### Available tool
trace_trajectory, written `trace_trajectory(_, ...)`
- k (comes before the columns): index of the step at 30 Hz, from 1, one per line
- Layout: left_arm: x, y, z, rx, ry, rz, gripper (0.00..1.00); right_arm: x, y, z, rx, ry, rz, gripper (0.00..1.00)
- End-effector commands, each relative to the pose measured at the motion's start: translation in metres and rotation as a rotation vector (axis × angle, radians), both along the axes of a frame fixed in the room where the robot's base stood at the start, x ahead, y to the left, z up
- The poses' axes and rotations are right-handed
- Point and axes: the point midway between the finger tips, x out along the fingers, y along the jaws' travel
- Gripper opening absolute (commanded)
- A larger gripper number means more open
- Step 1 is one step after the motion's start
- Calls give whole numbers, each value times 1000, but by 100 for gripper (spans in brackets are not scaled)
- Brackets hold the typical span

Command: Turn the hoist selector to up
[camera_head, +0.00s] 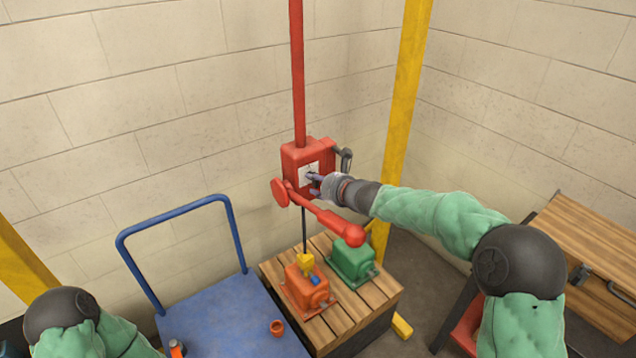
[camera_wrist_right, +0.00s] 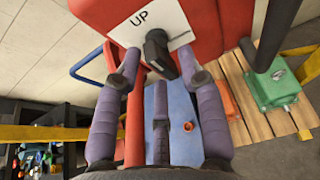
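The red hoist box (camera_head: 299,156) hangs on a red vertical post and has a white label plate (camera_head: 309,174). In the right wrist view the plate (camera_wrist_right: 178,22) reads "UP", and the black selector knob (camera_wrist_right: 158,46) stands out from it, just right of and below the word. My right gripper (camera_head: 314,182) is at the plate. In the wrist view its purple-grey fingers (camera_wrist_right: 158,68) are spread, with the knob between and just beyond the side fingertips. I cannot tell whether they touch it. The left gripper is out of view; only my left arm shows at lower left.
A red arm with a round end (camera_head: 349,235) juts below the box. An orange motor (camera_head: 305,290) and a green motor (camera_head: 351,260) sit on a wooden pallet (camera_head: 345,318). A blue cart (camera_head: 225,320) stands left, a wooden bench (camera_head: 590,250) right.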

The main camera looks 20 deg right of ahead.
Motion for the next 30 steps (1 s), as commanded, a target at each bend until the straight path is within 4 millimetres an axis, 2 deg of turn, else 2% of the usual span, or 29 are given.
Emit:
trace_trajectory(9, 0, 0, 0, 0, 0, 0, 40, 0, -1, 3, 2, -4, -1, 45)
trace_trajectory(14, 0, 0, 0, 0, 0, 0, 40, -10, -5, 8, 2, -5, -2, 45)
trace_trajectory(24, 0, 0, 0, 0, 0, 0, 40, -65, -25, 32, 0, -6, -2, 45)
trace_trajectory(30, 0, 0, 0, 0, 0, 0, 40, -91, -34, 43, 1, -4, -3, 45)
